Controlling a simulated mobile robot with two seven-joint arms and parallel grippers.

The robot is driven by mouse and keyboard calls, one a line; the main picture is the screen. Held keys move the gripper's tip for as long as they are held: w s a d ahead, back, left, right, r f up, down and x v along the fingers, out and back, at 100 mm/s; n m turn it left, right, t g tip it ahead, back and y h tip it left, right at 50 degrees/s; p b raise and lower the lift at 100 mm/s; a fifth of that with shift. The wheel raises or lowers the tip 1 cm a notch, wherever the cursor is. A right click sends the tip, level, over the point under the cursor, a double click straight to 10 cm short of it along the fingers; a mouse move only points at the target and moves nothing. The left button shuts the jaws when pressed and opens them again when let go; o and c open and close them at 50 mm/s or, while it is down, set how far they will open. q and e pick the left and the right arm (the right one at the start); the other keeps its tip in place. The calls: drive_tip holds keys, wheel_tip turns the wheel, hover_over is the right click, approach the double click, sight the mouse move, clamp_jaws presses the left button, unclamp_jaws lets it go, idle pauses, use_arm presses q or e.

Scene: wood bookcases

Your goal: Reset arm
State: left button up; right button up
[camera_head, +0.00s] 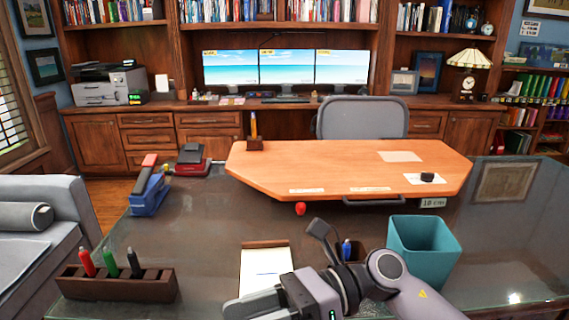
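My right arm comes in from the lower right. Its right gripper (236,308) points left, low over the front of the glass-topped desk (200,232), beside the lower part of a notepad (266,268). My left arm and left gripper are not in view.
A pen holder (118,284) with several markers is at the lower left.

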drive_tip(key=w+d+f+m+t+h+p, duration=0.1)
drive_tip(key=w+d+f+m+t, duration=0.2)
drive_tip(key=m+t, duration=0.65)
drive_tip(key=w+d+f+m+t+h, duration=0.15)
drive_tip(key=d+m+t, duration=0.4)
drive_tip(key=m, duration=0.75)
drive_tip(key=w+d+f+m+t+h+p, duration=0.1)
drive_tip(key=w+d+f+m+t, duration=0.15)
drive_tip(key=m+t, duration=0.75)
drive_tip(key=s+d+f+m+g+h, duration=0.4)
drive_tip(key=s+d+f+m+h, duration=0.1)
drive_tip(key=f+m, duration=0.4)
drive_tip(key=s+d+f+m+g+h+p, duration=0.1)
drive_tip(key=s+d+f+m+g+h, duration=0.4)
drive_tip(key=f, duration=0.8)
drive_tip(key=s+d+m, duration=0.3)
drive_tip(key=s+m, duration=0.1)
drive_tip(key=shift+d+h, duration=0.3)
drive_tip(key=shift+h, duration=0.05)
drive_tip(key=shift+w, duration=0.1)
